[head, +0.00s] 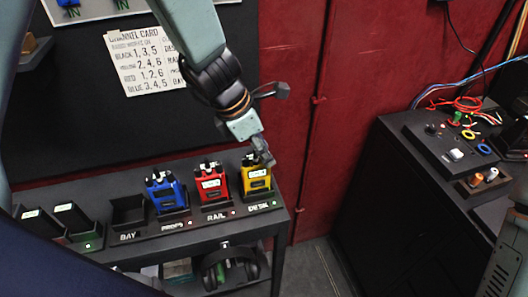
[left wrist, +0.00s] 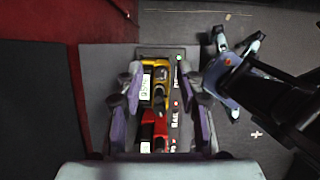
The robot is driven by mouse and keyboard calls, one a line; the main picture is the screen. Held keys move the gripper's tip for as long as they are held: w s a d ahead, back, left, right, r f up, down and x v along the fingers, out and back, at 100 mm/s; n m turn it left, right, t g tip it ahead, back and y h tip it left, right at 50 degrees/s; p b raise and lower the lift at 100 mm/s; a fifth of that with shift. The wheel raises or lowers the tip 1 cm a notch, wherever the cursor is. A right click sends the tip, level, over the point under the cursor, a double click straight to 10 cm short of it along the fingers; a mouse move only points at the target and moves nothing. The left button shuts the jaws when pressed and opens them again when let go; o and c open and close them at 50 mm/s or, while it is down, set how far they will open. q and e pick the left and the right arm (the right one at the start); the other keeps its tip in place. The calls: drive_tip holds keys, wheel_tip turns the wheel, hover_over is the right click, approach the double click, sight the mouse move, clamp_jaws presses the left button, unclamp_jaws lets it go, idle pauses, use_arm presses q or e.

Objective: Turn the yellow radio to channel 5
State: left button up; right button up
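The yellow radio (head: 257,180) stands upright in the rightmost slot of the dark rack in the head view, with a pale label on its front and a knob on top. It also shows in the left wrist view (left wrist: 161,76), between the fingers of my left gripper (left wrist: 163,84). Those fingers are apart, with gaps to the radio visible from above. In the head view my left gripper (head: 262,152) is pointed down just above the radio's top. Whether it touches the knob is hard to tell. The channel setting is too small to read.
The red radio (head: 211,184) stands just left of the yellow one, then the blue radio (head: 166,193) and an empty slot (head: 129,211). A channel card (head: 146,62) hangs on the dark board behind. A black cabinet (head: 394,200) with cables stands at right.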

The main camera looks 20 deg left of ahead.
use_arm(q)
drive_tip(key=shift+w+d+f, duration=0.1)
drive_tip(key=shift+d+f, duration=0.05)
drive_tip(key=shift+f, duration=0.05)
drive_tip(key=shift+s+r, duration=0.2)
drive_tip(key=shift+s, duration=0.15)
drive_tip(key=shift+w+f, duration=0.15)
drive_tip(key=shift+w, duration=0.2)
drive_tip(key=c, duration=0.6)
drive_tip(key=shift+c, duration=0.8)
drive_tip(key=shift+s, duration=0.2)
clamp_jaws()
